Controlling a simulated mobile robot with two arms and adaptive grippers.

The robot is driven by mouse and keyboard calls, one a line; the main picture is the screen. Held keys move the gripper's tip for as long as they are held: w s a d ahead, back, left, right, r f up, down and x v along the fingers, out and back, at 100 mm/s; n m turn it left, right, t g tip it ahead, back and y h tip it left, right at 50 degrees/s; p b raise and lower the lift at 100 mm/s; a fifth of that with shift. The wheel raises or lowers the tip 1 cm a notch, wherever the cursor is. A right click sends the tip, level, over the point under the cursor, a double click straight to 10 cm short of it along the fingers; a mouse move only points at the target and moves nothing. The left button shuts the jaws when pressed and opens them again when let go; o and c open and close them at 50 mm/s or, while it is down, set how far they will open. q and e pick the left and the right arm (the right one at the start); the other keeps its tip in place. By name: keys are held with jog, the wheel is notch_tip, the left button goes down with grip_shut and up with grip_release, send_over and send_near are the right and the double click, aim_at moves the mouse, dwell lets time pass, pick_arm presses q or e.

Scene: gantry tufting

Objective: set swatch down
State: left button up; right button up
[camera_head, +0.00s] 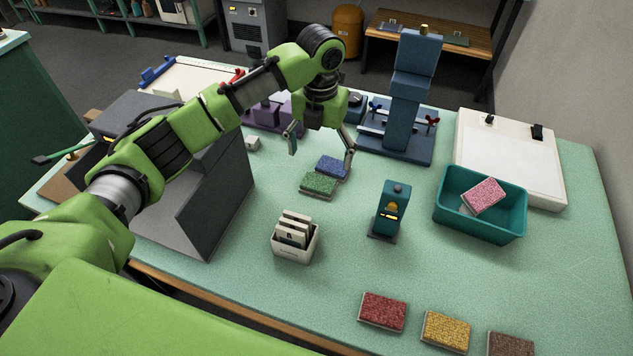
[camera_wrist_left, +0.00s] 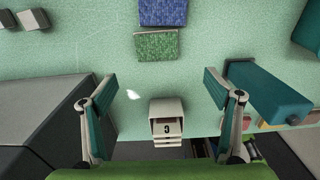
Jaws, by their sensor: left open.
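My left gripper (camera_head: 321,157) is open and empty, pointing down over the table. Its two fingers are spread wide apart, and they also show in the wrist view (camera_wrist_left: 158,88). A green swatch (camera_head: 318,185) and a blue swatch (camera_head: 334,166) lie flat side by side just below it; the wrist view shows both near its top edge, green (camera_wrist_left: 157,46) nearer the fingers and blue (camera_wrist_left: 163,13) beyond. A pink swatch (camera_head: 484,195) rests tilted in a teal bin (camera_head: 478,228). Red (camera_head: 382,311), yellow (camera_head: 446,330) and brown (camera_head: 510,345) swatches lie in a front row. My right gripper is out of view.
A white card box (camera_head: 295,246) and a small teal device (camera_head: 389,209) stand mid-table. A blue column press (camera_head: 411,95) is behind, a white board (camera_head: 510,155) at right, a grey angular housing (camera_head: 215,190) at left. The table between the card box and red swatch is clear.

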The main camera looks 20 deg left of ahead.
pick_arm(q)
jog(key=p, duration=0.1)
send_over(317, 185)
jog(key=f, duration=0.5)
jog(key=shift+s+d+f, duration=0.1)
jog(key=shift+d+f, duration=0.1)
jog(key=shift+d, duration=0.1)
jog(key=shift+a+f+p, duration=0.1)
jog(key=shift+f+p, duration=0.35)
jog(key=shift+f, duration=0.1)
jog(key=f, duration=0.1)
jog(key=f+p, duration=0.1)
jog(key=f, duration=0.1)
jog(key=shift+a+f, duration=0.2)
jog(key=shift+f, duration=0.1)
jog(key=shift+f+p, duration=0.3)
jog(key=shift+f, duration=0.15)
jog(key=shift+c, duration=0.4)
jog(key=c, duration=1)
jog(key=shift+r, duration=0.2)
